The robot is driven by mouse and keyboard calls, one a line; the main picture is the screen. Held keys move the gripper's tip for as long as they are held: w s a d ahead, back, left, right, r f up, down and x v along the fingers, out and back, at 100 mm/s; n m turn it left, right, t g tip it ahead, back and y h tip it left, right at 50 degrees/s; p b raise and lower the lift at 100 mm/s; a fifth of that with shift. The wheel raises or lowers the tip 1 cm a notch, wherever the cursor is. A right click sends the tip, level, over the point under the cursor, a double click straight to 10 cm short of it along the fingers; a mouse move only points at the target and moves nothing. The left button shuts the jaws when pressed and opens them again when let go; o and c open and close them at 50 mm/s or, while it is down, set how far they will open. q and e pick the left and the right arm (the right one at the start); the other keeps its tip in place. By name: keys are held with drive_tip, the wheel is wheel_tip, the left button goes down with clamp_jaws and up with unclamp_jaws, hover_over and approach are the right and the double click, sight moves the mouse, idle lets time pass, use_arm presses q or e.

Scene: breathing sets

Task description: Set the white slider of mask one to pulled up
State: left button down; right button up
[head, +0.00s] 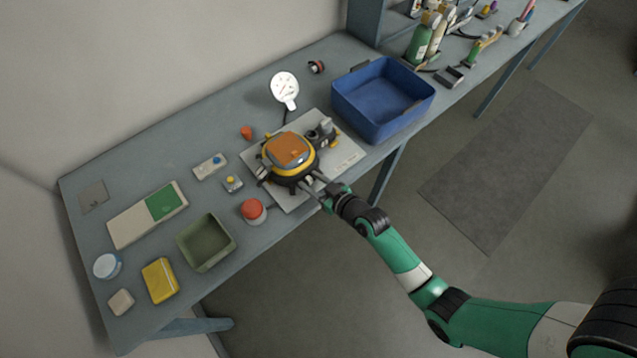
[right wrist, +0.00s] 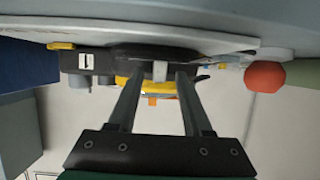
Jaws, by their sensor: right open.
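The mask (head: 290,152), black and yellow with an orange visor, lies on a white board (head: 340,157) on the bench. My right gripper (head: 312,188) is open at the mask's front edge. In the right wrist view the two fingers (right wrist: 157,85) reach to the mask's black body (right wrist: 125,60), one on each side of a small whitish tab (right wrist: 160,71), which looks like the slider. A gap shows between tab and fingers; its height setting is hard to tell. The slider is too small to make out in the head view. My left gripper is not in view.
A red-domed button (head: 253,210) stands left of my right gripper, and a blue bin (head: 425,106) to its right. A green tray (head: 228,252), a small grey box with a yellow knob (head: 232,183) and a round white sign (head: 285,88) are also on the bench.

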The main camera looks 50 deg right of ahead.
drive_tip(key=p+v, duration=0.2)
drive_tip(key=v, duration=0.9)
drive_tip(key=shift+s, duration=0.15)
